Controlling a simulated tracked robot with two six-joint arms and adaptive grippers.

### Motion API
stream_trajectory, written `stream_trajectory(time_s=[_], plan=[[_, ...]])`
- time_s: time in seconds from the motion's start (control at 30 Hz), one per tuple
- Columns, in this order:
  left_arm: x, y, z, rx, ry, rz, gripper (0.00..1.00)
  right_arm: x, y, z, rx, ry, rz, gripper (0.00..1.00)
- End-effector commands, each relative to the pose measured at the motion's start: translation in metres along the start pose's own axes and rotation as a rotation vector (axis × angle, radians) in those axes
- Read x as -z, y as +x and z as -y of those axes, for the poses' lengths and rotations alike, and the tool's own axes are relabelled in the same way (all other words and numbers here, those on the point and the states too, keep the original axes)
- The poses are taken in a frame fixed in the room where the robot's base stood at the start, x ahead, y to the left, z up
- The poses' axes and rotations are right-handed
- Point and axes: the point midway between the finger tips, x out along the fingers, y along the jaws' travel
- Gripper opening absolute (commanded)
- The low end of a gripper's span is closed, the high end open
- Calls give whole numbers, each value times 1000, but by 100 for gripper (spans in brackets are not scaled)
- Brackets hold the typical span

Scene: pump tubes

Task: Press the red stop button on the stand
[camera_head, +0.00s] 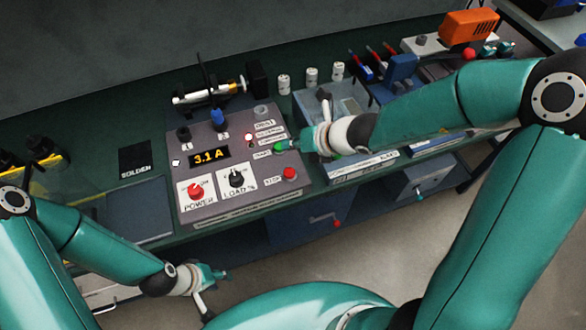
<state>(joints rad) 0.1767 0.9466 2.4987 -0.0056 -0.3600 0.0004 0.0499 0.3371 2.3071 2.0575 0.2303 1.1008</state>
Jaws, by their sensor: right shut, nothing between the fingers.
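The red stop button (290,173) sits at the lower right of the grey control stand (235,212), beside a label that seems to read STOP. My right gripper (287,146) is shut and empty, at the stand's right side above the stop button in the picture. Its tips are close to a green button (279,148); I cannot tell whether they touch it. The stop button is uncovered and apart from the gripper. My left gripper (226,273) is low in front of the bench, away from the stand; its fingers are too small to read.
The stand also bears a red POWER knob (196,191), a black LOAD knob (237,179) and a display (209,156) reading 3.1 A. A syringe device (210,92) is behind it. Trays and tools crowd the right. A dark mat (137,210) lies left.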

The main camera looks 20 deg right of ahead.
Motion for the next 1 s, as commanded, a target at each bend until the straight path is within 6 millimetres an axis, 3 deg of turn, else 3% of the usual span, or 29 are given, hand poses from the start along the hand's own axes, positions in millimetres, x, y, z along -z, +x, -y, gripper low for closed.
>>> stream_trajectory(time_s=[0.27,0.7,1.0], plan=[[0,17,6,0,0,0,40,10,14,10,0,-1,-1,0],[0,69,25,0,0,0,40,39,54,39,0,0,-1,0],[0,81,29,0,0,0,40,45,62,45,0,0,0,0]])
